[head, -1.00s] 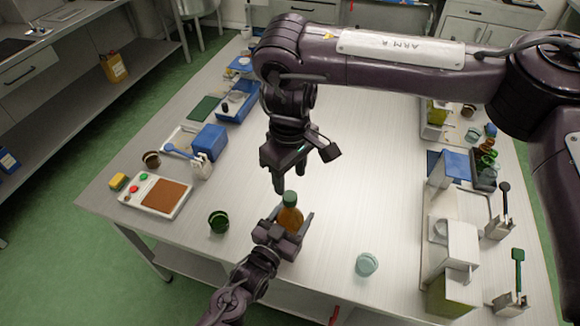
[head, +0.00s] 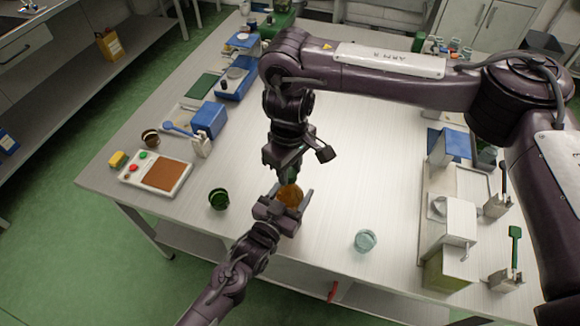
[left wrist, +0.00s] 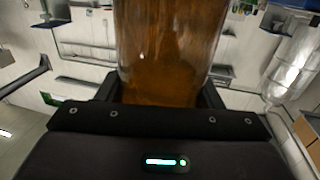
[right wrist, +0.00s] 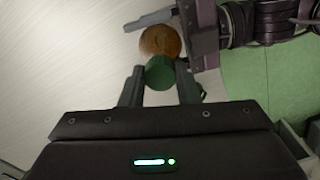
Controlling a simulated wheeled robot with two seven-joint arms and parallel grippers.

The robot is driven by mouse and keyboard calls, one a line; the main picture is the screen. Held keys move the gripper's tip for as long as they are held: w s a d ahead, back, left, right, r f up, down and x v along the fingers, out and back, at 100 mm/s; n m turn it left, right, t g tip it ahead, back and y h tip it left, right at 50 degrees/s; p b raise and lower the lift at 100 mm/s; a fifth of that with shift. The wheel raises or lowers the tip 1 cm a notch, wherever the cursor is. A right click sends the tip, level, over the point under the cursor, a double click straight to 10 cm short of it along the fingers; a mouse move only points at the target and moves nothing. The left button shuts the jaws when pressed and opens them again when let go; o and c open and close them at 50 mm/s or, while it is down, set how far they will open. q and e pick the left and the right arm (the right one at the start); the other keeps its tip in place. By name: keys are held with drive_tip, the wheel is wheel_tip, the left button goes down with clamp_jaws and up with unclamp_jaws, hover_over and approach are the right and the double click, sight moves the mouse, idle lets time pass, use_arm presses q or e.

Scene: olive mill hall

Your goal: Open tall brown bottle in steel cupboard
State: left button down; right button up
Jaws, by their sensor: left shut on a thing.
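An amber-brown bottle (head: 291,196) with a green cap is upright over the front part of the steel table, not in a cupboard. My left gripper (head: 284,203) is shut on the bottle's body; the brown glass fills the space between its fingers in the left wrist view (left wrist: 170,60). My right gripper (head: 284,172) is pointing down right above the bottle. Whether the bottle's base touches the table is hidden.
A dark green cup (head: 219,199) stands left of the bottle, and a clear glass (head: 365,241) stands to the right. A panel with a brown pad (head: 165,175) lies at the left edge. White equipment (head: 455,225) lines the right edge. The table middle is clear.

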drive_tip(key=c, duration=0.4)
drive_tip(key=shift+o, duration=0.2)
drive_tip(key=n, duration=0.9)
drive_tip(key=shift+w+d, duration=0.1)
drive_tip(key=n, duration=0.4)
drive_tip(key=shift+n, duration=0.4)
drive_tip(key=n, duration=0.4)
drive_tip(key=shift+r+n, duration=0.1)
drive_tip(key=shift+n, duration=0.2)
clamp_jaws()
drive_tip(key=n, duration=0.8)
drive_tip(key=shift+n, duration=0.3)
drive_tip(key=n, duration=0.4)
unclamp_jaws()
drive_tip(key=n, duration=0.5)
drive_tip(key=shift+w, duration=0.1)
drive_tip(key=shift+r, duration=0.3)
drive_tip(key=shift+r, duration=0.85)
clamp_jaws()
